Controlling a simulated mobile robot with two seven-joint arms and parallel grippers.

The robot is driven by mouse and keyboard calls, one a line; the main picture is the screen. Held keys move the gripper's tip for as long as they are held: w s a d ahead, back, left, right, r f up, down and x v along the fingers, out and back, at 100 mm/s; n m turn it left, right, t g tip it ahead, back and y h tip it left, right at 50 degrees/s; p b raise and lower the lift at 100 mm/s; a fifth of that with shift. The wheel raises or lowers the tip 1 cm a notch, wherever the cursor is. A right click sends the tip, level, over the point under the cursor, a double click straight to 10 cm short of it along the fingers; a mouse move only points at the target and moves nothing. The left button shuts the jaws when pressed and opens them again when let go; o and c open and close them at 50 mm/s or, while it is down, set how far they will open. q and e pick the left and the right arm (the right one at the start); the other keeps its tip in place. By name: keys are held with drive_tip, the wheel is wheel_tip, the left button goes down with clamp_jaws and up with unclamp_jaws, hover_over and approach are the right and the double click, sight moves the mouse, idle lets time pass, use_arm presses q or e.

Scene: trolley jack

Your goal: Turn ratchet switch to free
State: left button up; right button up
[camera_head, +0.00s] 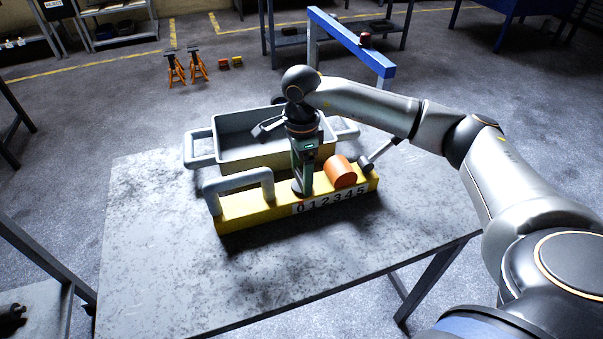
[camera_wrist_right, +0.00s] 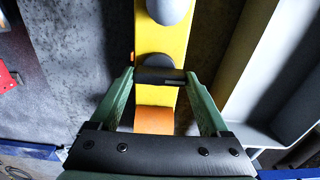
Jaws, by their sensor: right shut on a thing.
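A yellow bar (camera_head: 238,213) with a scale of digits on its front lies on the table. My right gripper (camera_head: 301,186) points down at the middle of the bar, between a grey arched handle (camera_head: 243,180) and an orange cylinder (camera_head: 341,171). In the right wrist view, its green fingers (camera_wrist_right: 159,75) are shut on a dark knob (camera_wrist_right: 155,76) on the yellow bar (camera_wrist_right: 146,42). I take this knob to be the ratchet switch. The gripper hides it in the head view. The orange cylinder (camera_wrist_right: 154,121) shows just beside it. My left gripper is out of view.
A grey tray (camera_head: 199,148) with side handles stands right behind the bar. A lever with a dark end (camera_head: 379,155) sticks up at the bar's right end. The front of the grey table (camera_head: 190,285) is clear. Orange jack stands (camera_head: 197,66) are on the floor behind.

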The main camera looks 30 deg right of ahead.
sight(301, 176)
idle(0.5)
drive_tip(key=o, duration=1.2)
wheel_tip(301, 176, up, 13)
drive_tip(key=shift+f, duration=0.2)
